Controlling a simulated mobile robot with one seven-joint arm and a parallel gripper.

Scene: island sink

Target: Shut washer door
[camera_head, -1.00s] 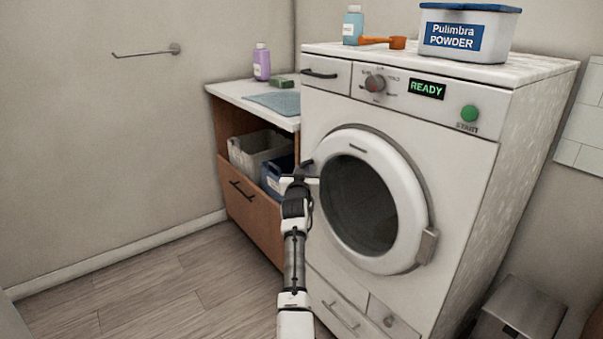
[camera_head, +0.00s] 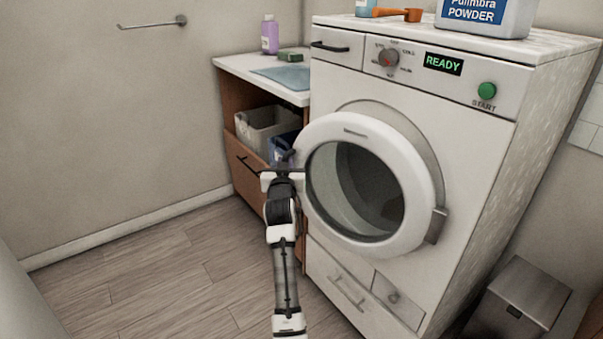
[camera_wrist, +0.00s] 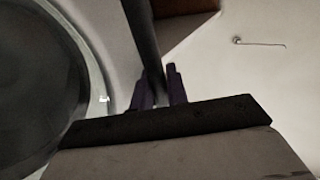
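The white washer (camera_head: 462,135) has a round door (camera_head: 322,134) with dark glass, hinged on its right side. The door stands ajar, its left rim away from the washer front. My gripper (camera_head: 287,158) is at the left rim of the door, close beside it; I cannot tell if they touch. In the wrist view the door's pale ring and dark glass (camera_wrist: 40,85) fill the left side. The gripper's two dark fingers (camera_wrist: 162,88) are a little apart. A dark bar (camera_wrist: 140,40) runs up beyond them, and I cannot tell if it lies between them.
A wooden cabinet (camera_head: 241,185) with a basket (camera_head: 262,131) stands left of the washer. A bin (camera_head: 518,300) is at the lower right. A powder box (camera_head: 484,15) sits on the washer. The floor (camera_head: 150,270) at the left is clear.

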